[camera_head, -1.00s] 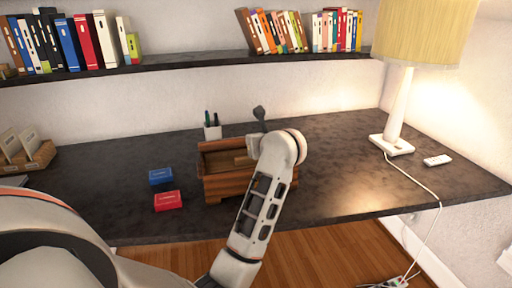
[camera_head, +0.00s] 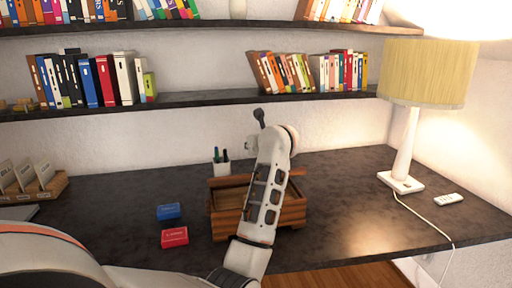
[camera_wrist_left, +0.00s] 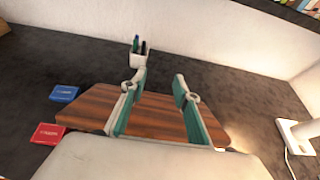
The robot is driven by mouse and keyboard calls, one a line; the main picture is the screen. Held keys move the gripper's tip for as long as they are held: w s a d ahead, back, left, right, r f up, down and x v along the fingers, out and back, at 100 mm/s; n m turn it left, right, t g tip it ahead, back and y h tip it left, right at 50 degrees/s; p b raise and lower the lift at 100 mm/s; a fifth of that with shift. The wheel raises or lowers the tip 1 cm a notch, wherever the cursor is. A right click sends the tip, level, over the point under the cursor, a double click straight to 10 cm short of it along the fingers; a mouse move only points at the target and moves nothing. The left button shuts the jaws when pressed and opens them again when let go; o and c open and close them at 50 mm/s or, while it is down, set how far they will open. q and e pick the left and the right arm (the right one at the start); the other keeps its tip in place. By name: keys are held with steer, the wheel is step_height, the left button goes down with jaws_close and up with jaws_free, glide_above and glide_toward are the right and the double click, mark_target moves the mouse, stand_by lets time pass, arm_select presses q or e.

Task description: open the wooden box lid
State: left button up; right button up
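The brown wooden box (camera_head: 228,222) stands on the dark desk, right of centre, with my left arm across its right part. A recessed wooden area shows inside its rim in the head view. In the left wrist view a flat wooden surface (camera_wrist_left: 158,118) lies beneath my left gripper (camera_wrist_left: 160,82); I cannot tell how far the lid is raised. The two teal-padded fingers are apart with nothing visibly clamped between them. In the head view this gripper is mostly hidden behind the arm. My right gripper is not in view.
A blue box (camera_head: 168,212) and a red box (camera_head: 174,237) lie left of the wooden box. A pen cup (camera_head: 221,166) stands behind it. A lamp (camera_head: 402,184) and a white remote (camera_head: 448,199) are at the right. A bookshelf (camera_head: 190,100) hangs above. The desk between box and lamp is clear.

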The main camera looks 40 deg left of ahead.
arm_select(q)
steer(key=shift+s, duration=0.1)
steer(key=v, duration=0.7)
steer(key=shift+s+d, duration=0.1)
steer(key=shift+s, duration=0.05)
stand_by(0.4)
